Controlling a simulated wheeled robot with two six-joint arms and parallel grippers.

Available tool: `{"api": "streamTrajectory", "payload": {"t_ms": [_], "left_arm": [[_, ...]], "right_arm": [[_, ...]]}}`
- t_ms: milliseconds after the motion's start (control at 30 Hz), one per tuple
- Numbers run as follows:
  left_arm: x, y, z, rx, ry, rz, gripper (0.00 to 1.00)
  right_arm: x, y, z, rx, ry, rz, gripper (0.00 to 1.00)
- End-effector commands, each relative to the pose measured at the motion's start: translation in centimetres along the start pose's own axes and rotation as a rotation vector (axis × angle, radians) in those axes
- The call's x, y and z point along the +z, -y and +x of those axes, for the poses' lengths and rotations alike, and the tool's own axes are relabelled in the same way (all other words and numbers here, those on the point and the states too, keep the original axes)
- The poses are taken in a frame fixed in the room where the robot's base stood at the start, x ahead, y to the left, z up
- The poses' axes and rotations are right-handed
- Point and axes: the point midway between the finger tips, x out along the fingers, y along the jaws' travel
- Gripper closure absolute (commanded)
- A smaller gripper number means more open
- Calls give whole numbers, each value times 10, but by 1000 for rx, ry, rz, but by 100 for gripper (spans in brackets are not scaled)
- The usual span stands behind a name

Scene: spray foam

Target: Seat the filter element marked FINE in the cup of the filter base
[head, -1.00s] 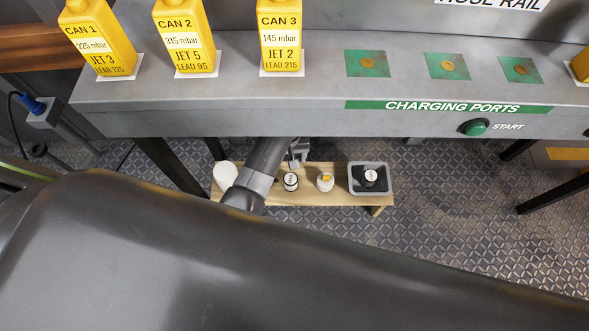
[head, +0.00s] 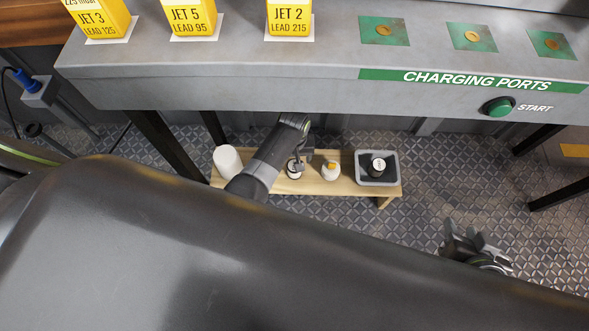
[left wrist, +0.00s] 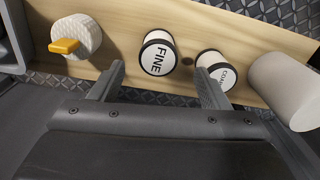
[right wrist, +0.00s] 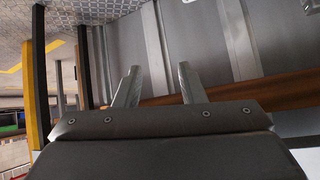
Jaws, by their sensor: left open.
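My right gripper (head: 474,246) is open and empty, away from the bench. I cannot identify the filter base for certain.
The wooden bench (head: 350,188) also holds a white cylinder (head: 227,160), a white round piece with an orange tab (head: 330,171) and a grey tray (head: 395,170) containing a dark labelled cylinder (head: 378,165). The grey counter (head: 330,84) overhangs behind.

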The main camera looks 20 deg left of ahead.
Motion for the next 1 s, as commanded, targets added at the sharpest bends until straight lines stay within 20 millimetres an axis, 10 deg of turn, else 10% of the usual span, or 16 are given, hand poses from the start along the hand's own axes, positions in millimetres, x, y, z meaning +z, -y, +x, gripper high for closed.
{"api": "streamTrajectory", "payload": {"t_ms": [1000], "left_arm": [[-2, -1, 29, -1, 0, 0, 30]], "right_arm": [[-124, -1, -26, 54, -680, -102, 64]]}}
